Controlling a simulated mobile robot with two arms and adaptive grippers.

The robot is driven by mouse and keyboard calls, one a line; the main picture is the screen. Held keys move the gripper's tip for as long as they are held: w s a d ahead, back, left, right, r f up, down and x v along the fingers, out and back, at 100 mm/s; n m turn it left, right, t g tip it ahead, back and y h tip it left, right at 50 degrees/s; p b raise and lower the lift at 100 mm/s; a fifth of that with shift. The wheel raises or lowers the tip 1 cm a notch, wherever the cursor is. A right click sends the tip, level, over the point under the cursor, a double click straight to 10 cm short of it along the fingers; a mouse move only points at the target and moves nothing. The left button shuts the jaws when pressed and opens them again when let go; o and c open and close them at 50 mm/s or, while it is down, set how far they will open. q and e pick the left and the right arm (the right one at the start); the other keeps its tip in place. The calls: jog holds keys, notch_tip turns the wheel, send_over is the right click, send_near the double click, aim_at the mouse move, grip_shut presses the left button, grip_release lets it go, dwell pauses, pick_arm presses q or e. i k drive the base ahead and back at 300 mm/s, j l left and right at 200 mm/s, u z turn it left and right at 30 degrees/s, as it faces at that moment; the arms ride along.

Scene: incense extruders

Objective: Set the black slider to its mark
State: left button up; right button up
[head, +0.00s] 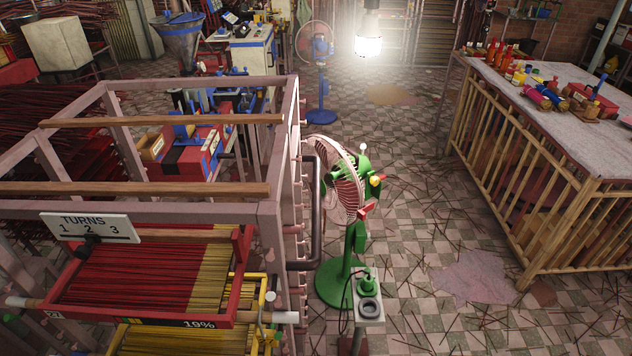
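A white sign (120,229) reading "TURNS 1 2 3" stands at the front left, on the near part of a pinkish rack frame. A small black piece (89,243), which looks like the black slider, sits at the sign's lower edge, below the 2. Its exact shape and any separate mark are too small to tell. A brown bar (185,236) runs right from it, above a red tray (243,290) of dark red and yellow sticks. Neither of my grippers is in view.
A green fan (355,240) and a socket post (368,308) stand right of the rack. A bamboo-sided table (560,130) with bottles is at the right. The tiled floor between is open, strewn with loose sticks. A lit bulb (368,45) hangs at top centre.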

aim_at(82, 251)
jog(key=l+u, duration=0.2)
jog(key=k+l+u, duration=0.2)
jog(key=l, duration=0.25)
jog(key=k+l+u, duration=0.2)
jog(key=k+l, duration=0.1)
jog(key=l, duration=0.1)
